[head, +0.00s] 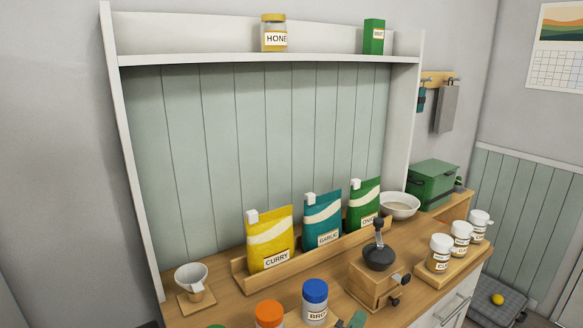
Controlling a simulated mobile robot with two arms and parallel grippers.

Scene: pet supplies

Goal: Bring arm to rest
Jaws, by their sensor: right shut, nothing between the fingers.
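My left gripper is not in view.
A wooden counter (225,290) holds yellow, teal and green bags in a rack, a grinder (376,280), a white bowl (399,206), a dripper cup (192,278) and several jars. A blue-lidded jar (315,300) and an orange-lidded jar (269,316) stand at the front. A shelf (200,58) hangs above.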

